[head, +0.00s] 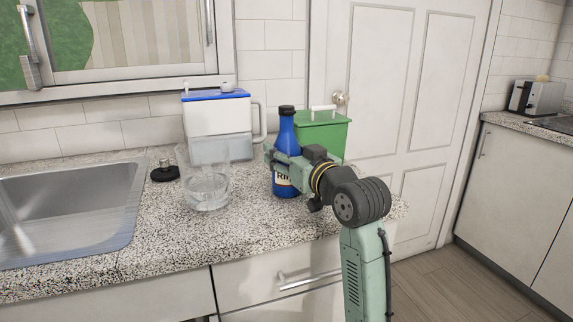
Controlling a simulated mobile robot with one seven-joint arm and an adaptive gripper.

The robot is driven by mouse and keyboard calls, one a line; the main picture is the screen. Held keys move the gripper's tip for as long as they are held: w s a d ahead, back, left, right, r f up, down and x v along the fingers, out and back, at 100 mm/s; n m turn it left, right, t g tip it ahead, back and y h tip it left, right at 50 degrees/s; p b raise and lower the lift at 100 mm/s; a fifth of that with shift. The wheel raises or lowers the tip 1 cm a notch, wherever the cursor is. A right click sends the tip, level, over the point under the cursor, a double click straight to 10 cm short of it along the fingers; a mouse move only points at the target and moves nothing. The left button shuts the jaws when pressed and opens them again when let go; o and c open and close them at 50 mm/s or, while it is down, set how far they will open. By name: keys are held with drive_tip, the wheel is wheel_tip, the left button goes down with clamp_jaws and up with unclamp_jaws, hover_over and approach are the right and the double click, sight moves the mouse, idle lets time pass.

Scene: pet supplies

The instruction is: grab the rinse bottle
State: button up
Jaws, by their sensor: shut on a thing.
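The rinse bottle (286,185) is blue with a dark cap and a pale label whose visible letters begin "RI". It stands upright on the speckled countertop (170,225), near the counter's right end. My gripper (280,160) reaches in from the right and is shut on the bottle around its upper body. My gripper and wrist hide part of the bottle's middle and right side. I cannot tell whether the bottle's base is touching the counter or slightly above it.
A clear glass vessel (207,188) stands left of the bottle. A white pitcher with a blue lid (218,115) is behind it. A green container (328,132) stands behind my gripper. A small black object (165,173) and a metal sink (65,215) are at left.

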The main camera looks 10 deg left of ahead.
drive_tip(key=shift+r, duration=0.1)
clamp_jaws()
